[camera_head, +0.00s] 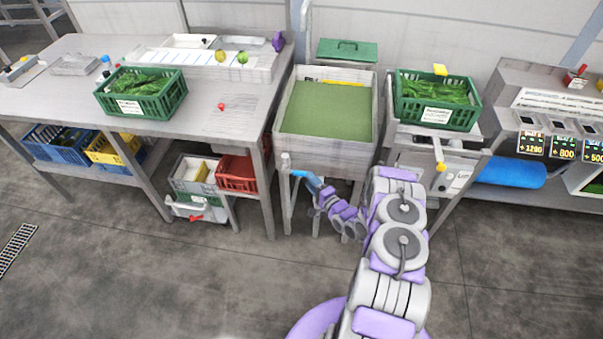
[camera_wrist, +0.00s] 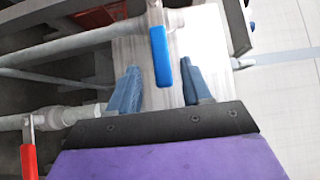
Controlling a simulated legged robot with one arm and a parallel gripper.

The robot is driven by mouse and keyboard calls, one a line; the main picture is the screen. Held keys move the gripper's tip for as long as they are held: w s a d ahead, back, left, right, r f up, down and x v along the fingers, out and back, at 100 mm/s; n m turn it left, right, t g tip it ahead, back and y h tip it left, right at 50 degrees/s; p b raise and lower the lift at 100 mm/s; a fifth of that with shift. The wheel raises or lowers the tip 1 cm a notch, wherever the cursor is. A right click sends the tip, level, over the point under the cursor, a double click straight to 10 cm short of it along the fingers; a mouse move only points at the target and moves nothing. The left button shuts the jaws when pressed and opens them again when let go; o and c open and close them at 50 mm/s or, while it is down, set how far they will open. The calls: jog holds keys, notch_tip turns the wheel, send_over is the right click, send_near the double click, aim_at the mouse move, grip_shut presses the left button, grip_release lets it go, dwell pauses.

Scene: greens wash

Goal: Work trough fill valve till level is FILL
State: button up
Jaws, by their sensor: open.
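The trough (camera_head: 283,146) is a grey basin in the middle of the head view, with a flat green surface inside. A blue valve lever (camera_head: 308,180) is below its front left corner, by a pale pipe. In the wrist view the blue lever (camera_wrist: 161,58) hangs from a grey pipe, its lower end between my blue fingertips. My gripper (camera_wrist: 160,68) is open, one finger on each side of the lever; I cannot tell whether either touches it. In the head view the fingers are hard to make out beside the lever. No readable level mark shows.
A red lever (camera_wrist: 29,160) sits on another pipe at the wrist view's lower left. A table with a green crate (camera_head: 141,108) of greens stands left of the trough. Another green crate (camera_head: 410,118) stands right. Table legs and pipes crowd the space; the front floor is clear.

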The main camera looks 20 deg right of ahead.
aim_at(302, 172)
jog(key=w+a+b, duration=0.1)
jog(key=w, duration=0.5)
jog(key=shift+w+a, duration=0.15)
jog(key=shift+w, duration=0.15)
jog(key=shift+c, duration=0.4)
grip_shut()
